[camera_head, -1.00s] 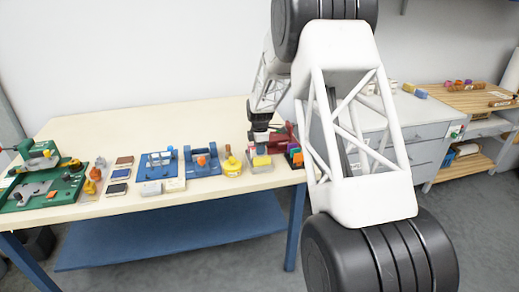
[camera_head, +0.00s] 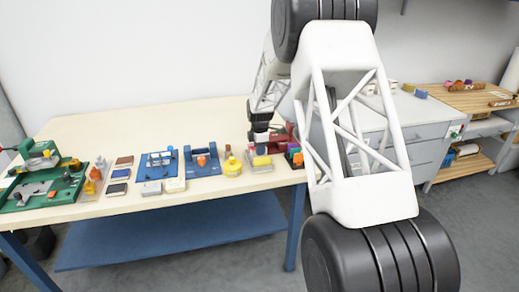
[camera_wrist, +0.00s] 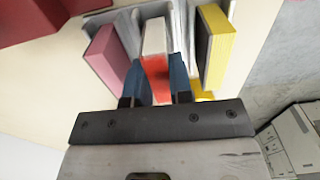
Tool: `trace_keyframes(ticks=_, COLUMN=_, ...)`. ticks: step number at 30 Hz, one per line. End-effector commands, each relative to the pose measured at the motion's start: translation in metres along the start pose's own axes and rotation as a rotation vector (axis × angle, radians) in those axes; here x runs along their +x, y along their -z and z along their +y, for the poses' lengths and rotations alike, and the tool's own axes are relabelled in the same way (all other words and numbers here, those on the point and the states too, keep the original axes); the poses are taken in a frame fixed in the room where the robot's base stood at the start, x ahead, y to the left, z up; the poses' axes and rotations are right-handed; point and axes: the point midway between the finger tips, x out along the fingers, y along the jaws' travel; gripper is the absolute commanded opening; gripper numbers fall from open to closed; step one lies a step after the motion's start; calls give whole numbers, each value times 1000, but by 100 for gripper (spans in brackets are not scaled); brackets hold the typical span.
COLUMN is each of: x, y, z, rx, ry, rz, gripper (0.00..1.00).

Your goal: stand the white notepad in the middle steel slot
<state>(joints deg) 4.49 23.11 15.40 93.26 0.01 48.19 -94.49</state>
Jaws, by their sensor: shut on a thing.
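My gripper (camera_wrist: 155,72) points up the wrist picture, its two blue fingers closed on the sides of the white notepad (camera_wrist: 154,36). The notepad shows a pale top and a red-orange face between the fingers. Grey steel dividers (camera_wrist: 181,24) stand on both sides of it, with a pink item (camera_wrist: 106,55) to the left and a yellow-edged item (camera_wrist: 217,45) to the right. The notepad lines up with the middle gap; its lower end is hidden, so I cannot tell how deep it sits. In the head view my gripper (camera_head: 261,139) is small and low over the table's right part.
A dark red object (camera_wrist: 28,18) is close at the wrist picture's upper left; it also shows in the head view (camera_head: 283,135). A yellow round object (camera_head: 232,167) and blue fixtures (camera_head: 201,161) stand to the left. The table's back (camera_head: 150,118) is clear.

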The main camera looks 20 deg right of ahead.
Motion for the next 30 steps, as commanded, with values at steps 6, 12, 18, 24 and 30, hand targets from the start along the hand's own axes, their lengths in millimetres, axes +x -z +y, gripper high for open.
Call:
trace_keyframes(ticks=6, x=3, y=0, z=0, rx=0, ry=0, rz=0, gripper=0)
trace_keyframes(ticks=12, x=6, y=0, z=0, rx=0, ry=0, rz=0, gripper=0)
trace_keyframes(ticks=18, x=9, y=0, z=0, rx=0, ry=0, rz=0, gripper=0)
trace_keyframes(ticks=24, x=11, y=0, z=0, rx=0, ry=0, rz=0, gripper=24)
trace_keyframes(ticks=30, x=11, y=0, z=0, rx=0, ry=0, rz=0, gripper=31)
